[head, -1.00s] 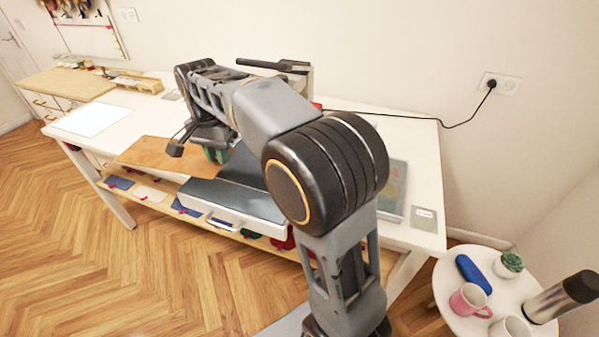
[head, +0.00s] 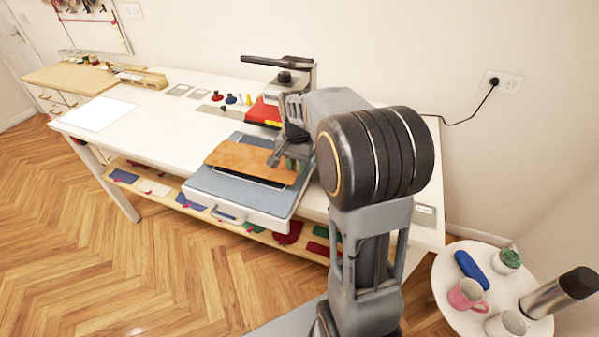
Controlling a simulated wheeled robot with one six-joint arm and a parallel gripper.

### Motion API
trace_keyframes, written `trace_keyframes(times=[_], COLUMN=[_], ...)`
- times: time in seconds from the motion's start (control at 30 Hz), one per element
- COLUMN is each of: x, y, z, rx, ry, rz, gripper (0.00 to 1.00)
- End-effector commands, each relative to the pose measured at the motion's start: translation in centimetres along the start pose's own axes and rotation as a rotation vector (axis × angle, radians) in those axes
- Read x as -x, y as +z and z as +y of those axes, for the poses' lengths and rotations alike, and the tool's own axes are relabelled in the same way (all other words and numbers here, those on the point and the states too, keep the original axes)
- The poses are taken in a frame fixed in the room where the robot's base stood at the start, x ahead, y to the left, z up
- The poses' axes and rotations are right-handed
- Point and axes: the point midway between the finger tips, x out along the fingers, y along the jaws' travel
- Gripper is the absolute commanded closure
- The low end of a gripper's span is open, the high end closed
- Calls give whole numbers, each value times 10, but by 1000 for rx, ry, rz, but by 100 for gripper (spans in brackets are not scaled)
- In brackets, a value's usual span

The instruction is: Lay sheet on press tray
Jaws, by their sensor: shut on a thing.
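The brown sheet (head: 245,160) is over the back part of the press tray, a grey-blue pad with a white front edge and handle (head: 225,197). A dark line and a pale edge show along the sheet's near side. I cannot tell whether the sheet touches the pad or is held just above it. My gripper (head: 283,162) is shut on the sheet's right end. My arm hides part of the tray's right side. The press (head: 285,80), with a dark lever on top and a red part below, stands behind the tray.
Small coloured pieces (head: 232,99) stand on the table left of the press. A white sheet (head: 97,114) lies at the table's left end. A side table with mugs (head: 467,295), a flask (head: 560,292) and a plant stands at right. The table between is mostly clear.

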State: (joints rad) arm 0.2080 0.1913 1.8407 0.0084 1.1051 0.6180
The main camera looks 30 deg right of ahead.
Motion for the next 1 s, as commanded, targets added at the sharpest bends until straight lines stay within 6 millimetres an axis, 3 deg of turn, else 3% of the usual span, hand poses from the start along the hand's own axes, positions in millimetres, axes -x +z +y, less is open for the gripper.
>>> trace_keyframes(times=[0.17, 0.4, 0.63, 0.67, 0.9, 1.0], x=[-12, -39, -41, -41, -41, -41], y=[-6, -5, -5, -5, -5, -5], z=[9, 7, 7, 7, 7, 7], rx=[-3, 1, 1, 1, 1, 1], ry=[1, 0, 0, 0, 0, 0], rz=[-1, 0, 0, 0, 1, 1], gripper=[100, 100, 100, 80, 57, 55])
